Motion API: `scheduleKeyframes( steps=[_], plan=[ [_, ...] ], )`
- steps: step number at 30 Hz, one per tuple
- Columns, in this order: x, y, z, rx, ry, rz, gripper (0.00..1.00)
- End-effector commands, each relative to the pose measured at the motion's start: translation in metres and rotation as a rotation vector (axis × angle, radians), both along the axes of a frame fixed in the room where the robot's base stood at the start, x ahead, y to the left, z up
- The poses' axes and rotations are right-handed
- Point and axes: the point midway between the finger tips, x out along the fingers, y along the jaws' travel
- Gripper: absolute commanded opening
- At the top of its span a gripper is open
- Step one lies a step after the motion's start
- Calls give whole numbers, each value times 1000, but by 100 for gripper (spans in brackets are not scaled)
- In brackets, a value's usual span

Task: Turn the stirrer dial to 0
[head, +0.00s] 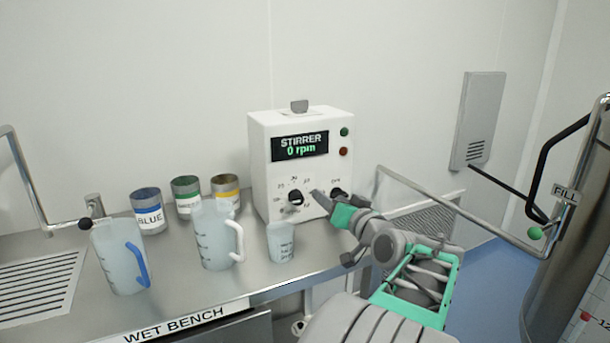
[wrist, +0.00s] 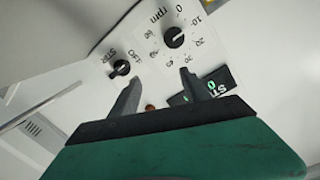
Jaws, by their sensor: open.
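The stirrer (head: 263,160) is a white box at the back of the bench, and its display (head: 300,147) reads "0 rpm". Its black rpm dial (head: 295,198) is on the lower left of the front panel. The dial also shows in the wrist view (wrist: 174,38) amid a ring of numbers, with 0 near the top; I cannot tell exactly where its pointer stands. My gripper (wrist: 160,77) is open and empty in front of the panel, with its fingertips apart from the dial. In the head view my gripper (head: 326,215) is right of the dial and lower.
A second black knob (head: 338,193), marked OFF in the wrist view (wrist: 122,68), is right of the dial. A small beaker (head: 281,243), a white-handled jug (head: 213,238), a blue-handled jug (head: 118,258) and colour cans (head: 148,211) stand left. A metal rail (head: 450,215) runs at the right.

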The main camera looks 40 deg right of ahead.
Motion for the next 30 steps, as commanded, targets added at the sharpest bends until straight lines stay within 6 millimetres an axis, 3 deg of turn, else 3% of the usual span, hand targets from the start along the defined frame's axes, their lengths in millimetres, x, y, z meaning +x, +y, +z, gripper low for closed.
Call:
scheduleKeyframes(
  steps=[1, 6, 9, 13, 17, 25, 30],
  plan=[
    [-1, -11, 20, 34, 4, -1, 55],
    [4, -25, 18, 153, 26, 56, 55],
    [14, -8, -1, 275, 58, 178, 55],
    [14, 22, -5, 405, 112, 259, 55],
    [20, 24, -9, 450, 115, 254, 55],
    [69, 25, -21, 447, 115, 255, 55],
    [87, 24, -26, 446, 113, 252, 55]
  ],
)
